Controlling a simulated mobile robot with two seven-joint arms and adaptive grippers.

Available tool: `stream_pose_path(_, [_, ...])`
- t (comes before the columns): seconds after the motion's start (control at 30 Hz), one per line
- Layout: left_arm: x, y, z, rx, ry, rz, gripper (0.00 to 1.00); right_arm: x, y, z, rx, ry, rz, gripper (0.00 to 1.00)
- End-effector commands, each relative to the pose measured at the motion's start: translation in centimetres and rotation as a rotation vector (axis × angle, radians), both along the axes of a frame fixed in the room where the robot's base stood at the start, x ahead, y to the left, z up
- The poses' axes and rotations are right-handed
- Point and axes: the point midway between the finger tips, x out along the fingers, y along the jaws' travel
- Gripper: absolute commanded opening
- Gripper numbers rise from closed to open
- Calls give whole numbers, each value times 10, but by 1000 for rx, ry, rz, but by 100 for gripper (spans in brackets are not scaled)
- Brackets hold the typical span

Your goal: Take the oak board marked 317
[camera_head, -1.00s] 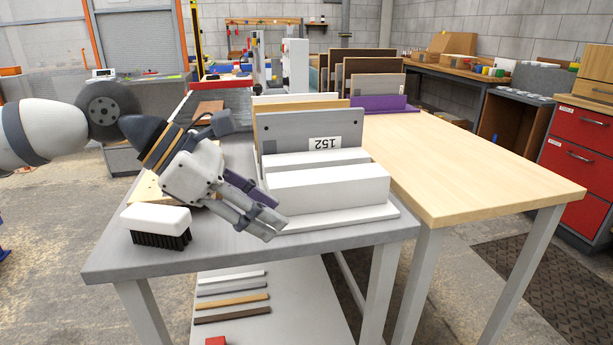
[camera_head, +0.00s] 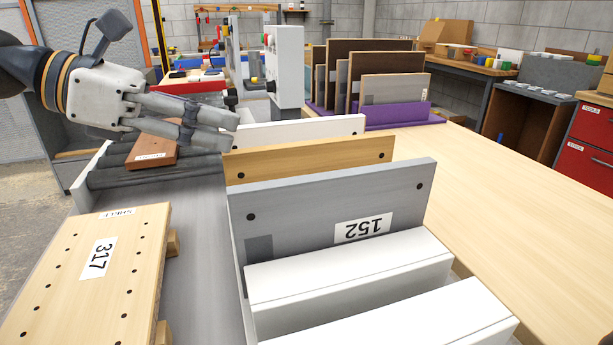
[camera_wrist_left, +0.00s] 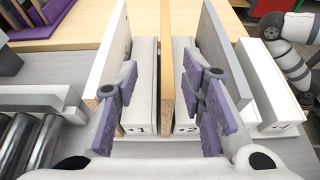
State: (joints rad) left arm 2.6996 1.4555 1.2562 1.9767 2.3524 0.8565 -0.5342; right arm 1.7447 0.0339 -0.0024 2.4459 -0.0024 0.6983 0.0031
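A light wooden board marked 317 (camera_head: 112,262) lies flat on small wooden blocks at the lower left in the head view, with rows of holes. My left gripper (camera_head: 230,130) is away from it, over the rack of upright boards. In the left wrist view this gripper (camera_wrist_left: 165,92) is open, its purple-padded fingers apart on either side of an edge-on wooden board (camera_wrist_left: 168,50). I cannot tell whether they touch it. That board (camera_head: 310,156) stands behind the grey board marked 152 (camera_head: 330,208) in the head view.
A white board (camera_head: 300,130) stands behind the wooden one. Dark rollers (camera_head: 160,172) and a brown block (camera_head: 153,147) lie at the left. A purple rack (camera_head: 390,118) holds more boards at the back. The wooden table (camera_head: 500,195) is clear at the right.

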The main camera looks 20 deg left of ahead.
Motion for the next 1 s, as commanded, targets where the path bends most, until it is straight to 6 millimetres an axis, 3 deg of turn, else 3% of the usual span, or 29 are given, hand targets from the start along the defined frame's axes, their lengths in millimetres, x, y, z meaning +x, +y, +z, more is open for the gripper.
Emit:
stream_pose_path(0.1, [14, -22, -14, 4, 7, -4, 37, -3, 0, -2, -1, 8, 0, 100])
stream_pose_path(0.5, [44, -76, -37, 3, 5, -3, 37, 0, 0, 0, 0, 0, 0, 100])
stream_pose_path(0.8, [50, -83, -40, 0, 3, 0, 37, 0, 0, 0, 0, 1, 0, 100])
stream_pose_path(0.97, [50, -83, -40, 0, 3, 0, 3, 0, 0, 0, 0, 1, 0, 100])
stream_pose_path(1.0, [50, -83, -40, 0, 3, 0, 0, 0, 0, 0, 0, 1, 0, 100])
